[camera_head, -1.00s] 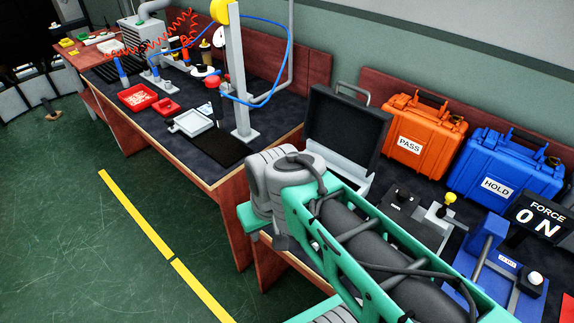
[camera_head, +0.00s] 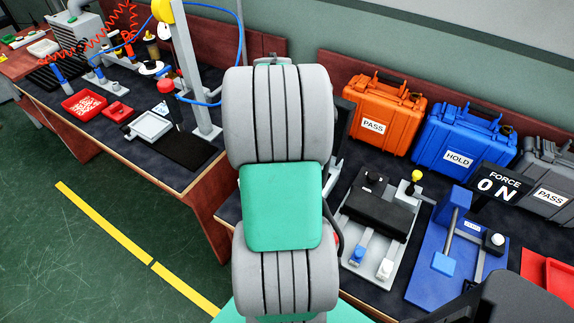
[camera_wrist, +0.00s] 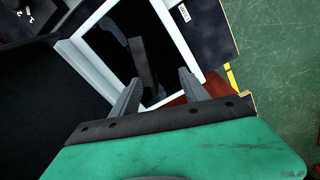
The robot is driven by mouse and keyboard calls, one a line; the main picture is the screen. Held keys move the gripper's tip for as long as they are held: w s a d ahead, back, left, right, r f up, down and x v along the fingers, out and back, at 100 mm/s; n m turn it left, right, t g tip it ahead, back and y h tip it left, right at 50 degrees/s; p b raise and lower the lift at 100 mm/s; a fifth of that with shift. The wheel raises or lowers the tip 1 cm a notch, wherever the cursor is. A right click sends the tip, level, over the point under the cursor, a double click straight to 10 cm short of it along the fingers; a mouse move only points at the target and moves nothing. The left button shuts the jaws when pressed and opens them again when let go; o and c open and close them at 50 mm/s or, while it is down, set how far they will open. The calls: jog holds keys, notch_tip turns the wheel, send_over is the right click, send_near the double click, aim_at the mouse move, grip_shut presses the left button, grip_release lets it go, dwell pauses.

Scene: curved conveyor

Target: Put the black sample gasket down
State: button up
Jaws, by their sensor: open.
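My gripper (camera_wrist: 160,77) shows in the wrist view with its two grey fingers apart. It is over a box with a pale rim (camera_wrist: 179,39) and a dark inside. A dark grey bar-like shape (camera_wrist: 141,62) shows in the dark inside, just beyond the fingertips; I cannot tell whether it is the black sample gasket. No gasket can be clearly made out in either view.
An orange PASS case (camera_head: 387,105), a blue HOLD case (camera_head: 462,140) and a grey PASS case (camera_head: 548,180) line the back. A grey fixture (camera_head: 376,215) and a blue force tester (camera_head: 450,255) stand in front. A red tray (camera_head: 84,104) lies on the left bench.

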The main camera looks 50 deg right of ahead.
jog(key=s+d, duration=0.1)
jog(key=s+d+f, duration=0.2)
jog(key=shift+d, duration=0.4)
jog(key=f, duration=0.2)
jog(key=f+p, duration=0.1)
jog(key=f, duration=0.4)
jog(key=shift+w+a+p, duration=0.2)
jog(key=shift+w+p, duration=0.05)
jog(key=shift+p, duration=0.05)
jog(key=shift+c, duration=0.5)
grip_shut()
